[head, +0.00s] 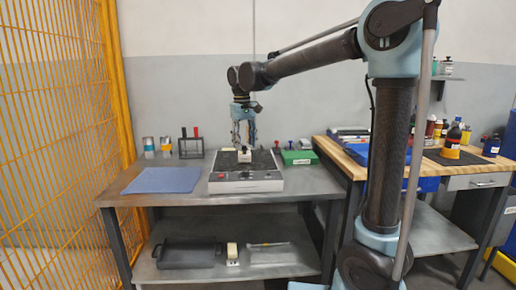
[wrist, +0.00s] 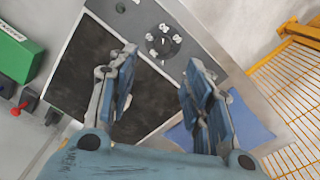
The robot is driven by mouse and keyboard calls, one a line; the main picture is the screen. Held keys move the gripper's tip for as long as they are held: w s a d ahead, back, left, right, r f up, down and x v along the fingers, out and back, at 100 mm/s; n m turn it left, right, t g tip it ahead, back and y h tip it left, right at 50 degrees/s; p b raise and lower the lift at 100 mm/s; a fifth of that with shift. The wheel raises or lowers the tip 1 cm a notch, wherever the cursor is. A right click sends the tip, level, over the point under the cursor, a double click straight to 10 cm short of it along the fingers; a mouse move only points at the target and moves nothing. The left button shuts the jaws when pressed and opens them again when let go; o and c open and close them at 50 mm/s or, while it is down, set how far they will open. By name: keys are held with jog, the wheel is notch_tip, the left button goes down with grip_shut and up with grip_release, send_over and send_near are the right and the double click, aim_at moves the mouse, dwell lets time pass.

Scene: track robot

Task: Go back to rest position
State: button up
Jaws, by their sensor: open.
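My gripper (head: 243,145) hangs pointing down over the grey device with a dark top (head: 245,186) on the metal workbench. Its two blue-grey fingers are spread apart in the wrist view (wrist: 162,57), with nothing between them. Below the fingers, the wrist view shows the device's black surface (wrist: 75,75) and a round dark dial with white marks (wrist: 162,42). In the head view, a small pale piece (head: 244,156) shows on the device under the fingertips; I cannot tell whether the gripper touches it. My arm reaches out from the right, bent at the elbow.
A blue mat (head: 162,180) lies left of the device; a green box (head: 299,157) stands to its right. Cans (head: 149,148) and a small rack (head: 190,146) stand behind. A yellow mesh fence (head: 60,130) borders the left. A wooden-topped bench (head: 470,158) with bottles stands right.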

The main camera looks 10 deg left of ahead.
jog(key=s+d+f+m, duration=0.1)
jog(key=s+d+f, duration=0.15)
jog(key=d, duration=0.65)
jog(key=s+d+f+m, duration=0.1)
jog(key=s+d+m, duration=0.15)
jog(key=d, duration=0.55)
jog(key=s+d+f, duration=0.1)
jog(key=s+d, duration=0.2)
jog(key=d, duration=0.6)
jog(key=s+d+f+m+t, duration=0.1)
jog(key=s+d+f+m, duration=0.3)
jog(key=s+d+f, duration=0.9)
notch_tip(320, 180, down, 3)
jog(key=shift+s+d+f+m+t, duration=0.15)
jog(key=shift+s+d+m+t, duration=0.2)
jog(key=shift+s, duration=0.7)
jog(key=shift+w+f, duration=0.2)
jog(key=shift+w, duration=0.2)
